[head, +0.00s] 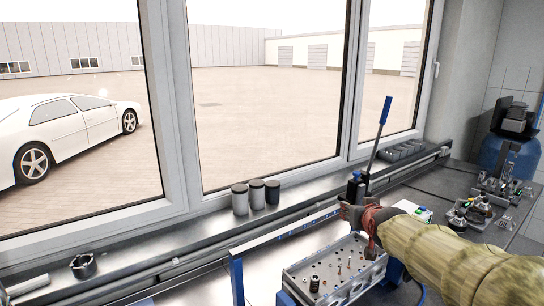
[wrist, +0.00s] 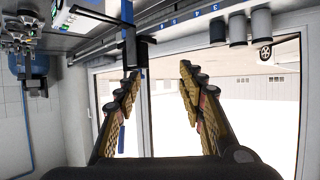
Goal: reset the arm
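My arm, in a yellowish cover, reaches in from the right edge of the head view. My gripper (head: 358,217) is at its end, in front of the window side of the bench and above the back of the engine block (head: 335,270). In the wrist view, which looks upside down, my gripper (wrist: 160,78) has its two fingers spread well apart. Nothing is between them except the view of the window. The gripper is open and empty. The arm hides part of the bench behind it in the head view.
A blue-handled lever (head: 378,133) rises just behind my gripper. Small metal parts (head: 475,212) and a blue tank (head: 508,157) are at right. The window (head: 265,110) fills the back.

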